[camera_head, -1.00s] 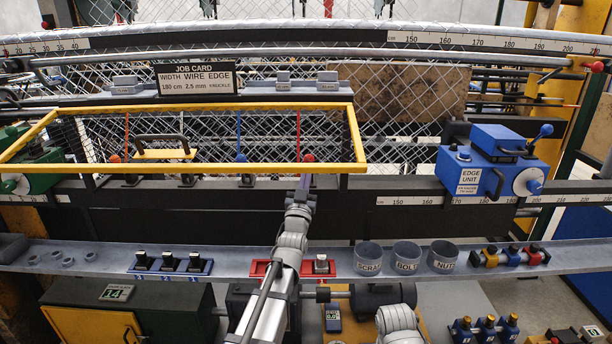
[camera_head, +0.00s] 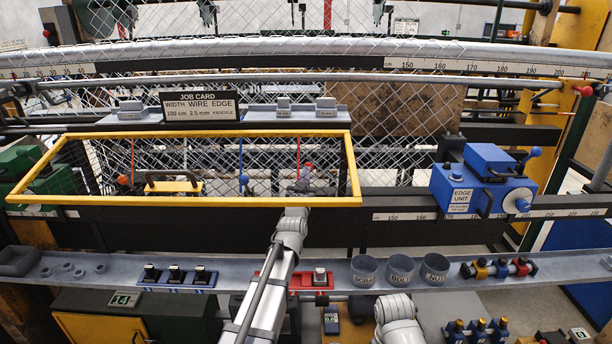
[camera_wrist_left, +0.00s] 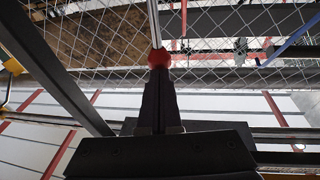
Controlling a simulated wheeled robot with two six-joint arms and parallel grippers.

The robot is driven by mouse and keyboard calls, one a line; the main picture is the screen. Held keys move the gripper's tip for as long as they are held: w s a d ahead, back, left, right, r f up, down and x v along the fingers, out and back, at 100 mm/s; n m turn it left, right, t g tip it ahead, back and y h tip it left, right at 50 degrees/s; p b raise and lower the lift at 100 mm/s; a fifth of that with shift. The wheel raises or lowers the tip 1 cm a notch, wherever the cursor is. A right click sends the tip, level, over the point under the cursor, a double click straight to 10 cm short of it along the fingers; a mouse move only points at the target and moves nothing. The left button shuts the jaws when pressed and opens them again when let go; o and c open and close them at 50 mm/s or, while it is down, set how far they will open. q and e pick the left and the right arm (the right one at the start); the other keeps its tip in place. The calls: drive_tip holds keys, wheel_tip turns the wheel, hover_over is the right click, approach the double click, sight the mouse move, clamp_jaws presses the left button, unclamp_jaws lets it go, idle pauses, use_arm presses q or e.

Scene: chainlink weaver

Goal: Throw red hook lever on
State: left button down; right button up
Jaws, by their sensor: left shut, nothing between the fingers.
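The red hook lever (camera_head: 298,150) is a thin red rod with a red ball knob, seen inside the yellow-framed guard at its right end. My left gripper (camera_head: 306,176) is at that knob, seen through the guard frame, with its arm passing below the front yellow bar. In the left wrist view the red knob (camera_wrist_left: 158,58) sits right at the tips of my shut left fingers (camera_wrist_left: 158,72), with a pale rod rising above it. The fingers have nothing between them; I cannot tell whether they touch the knob. My right gripper is not in view.
The yellow guard frame (camera_head: 200,201) surrounds the levers closely. An orange-knobbed lever (camera_head: 122,180) and a blue-knobbed lever (camera_head: 243,179) stand to the left, with a yellow handled block (camera_head: 175,187). The blue edge unit (camera_head: 480,185) is at the right. Cups and switches line the shelf (camera_head: 225,270) below.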

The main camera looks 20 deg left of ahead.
use_arm(q)
drive_tip(key=x, duration=0.4)
drive_tip(key=shift+s+a+r+p, duration=0.1)
drive_tip(key=shift+a+r+p, duration=0.2)
drive_tip(key=shift+p, duration=0.1)
drive_tip(key=shift+w+a+f, duration=0.1)
drive_tip(key=shift+w+a, duration=0.15)
drive_tip(key=shift+w, duration=0.65)
drive_tip(key=shift+w+a, duration=0.25)
drive_tip(key=shift+w, duration=0.7)
